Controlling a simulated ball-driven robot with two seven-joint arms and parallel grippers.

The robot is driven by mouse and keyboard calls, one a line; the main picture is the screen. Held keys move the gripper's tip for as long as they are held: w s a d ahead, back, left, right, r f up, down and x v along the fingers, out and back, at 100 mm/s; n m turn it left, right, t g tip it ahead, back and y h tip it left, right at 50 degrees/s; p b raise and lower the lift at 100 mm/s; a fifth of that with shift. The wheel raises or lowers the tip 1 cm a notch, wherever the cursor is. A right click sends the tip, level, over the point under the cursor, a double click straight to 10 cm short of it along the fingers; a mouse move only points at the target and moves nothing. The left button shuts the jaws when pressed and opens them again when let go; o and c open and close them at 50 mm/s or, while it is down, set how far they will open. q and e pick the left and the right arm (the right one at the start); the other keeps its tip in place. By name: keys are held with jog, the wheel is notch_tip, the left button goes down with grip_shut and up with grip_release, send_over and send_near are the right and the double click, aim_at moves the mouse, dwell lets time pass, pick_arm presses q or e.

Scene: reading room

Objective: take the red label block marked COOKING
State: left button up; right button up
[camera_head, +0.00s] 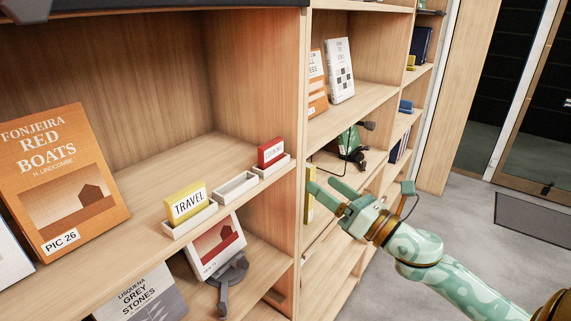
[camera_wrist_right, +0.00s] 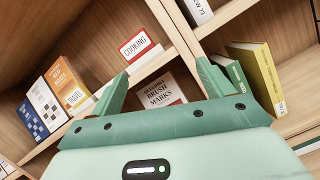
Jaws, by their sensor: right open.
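The red label block (camera_head: 271,152) stands upright in a small white holder (camera_head: 273,167) at the right end of the shelf. In the wrist view the red block (camera_wrist_right: 137,45) reads COOKING and lies beyond my fingertips, between their directions. My right gripper (camera_head: 322,184) is open and empty, right of the shelf divider and apart from the block. Its two fingers also show in the wrist view (camera_wrist_right: 160,70). My left gripper is not in view.
The vertical divider (camera_head: 300,130) is between my gripper and the block. An orange book (camera_head: 65,180) stands left. A BRUSH MARKS book (camera_wrist_right: 160,92) shows below the block.

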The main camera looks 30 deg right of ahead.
aim_at(274, 153)
jog(key=w+a+r+n+p, duration=0.1)
jog(key=w+a+n, duration=0.1)
jog(key=w, duration=0.1)
jog(key=w+a+r+n+y+p, duration=0.1)
jog(key=w+a+r+n+p, duration=0.1)
jog(key=w, duration=0.1)
jog(key=w+a+r+n+y+p, duration=0.1)
jog(key=w+a+r+p, duration=0.1)
jog(key=w+a, duration=0.1)
jog(key=shift+r+n, duration=0.2)
jog(key=shift+n, duration=0.2)
jog(key=shift+w+a+r, duration=0.1)
jog(key=shift+w+a, duration=0.15)
jog(key=shift+w, duration=0.45)
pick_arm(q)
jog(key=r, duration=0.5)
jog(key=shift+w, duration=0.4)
pick_arm(e)
jog(key=shift+s, duration=0.1)
jog(key=shift+c, duration=0.3)
jog(key=c, duration=0.9)
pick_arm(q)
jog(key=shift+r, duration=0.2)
pick_arm(e)
jog(key=shift+r, duration=0.15)
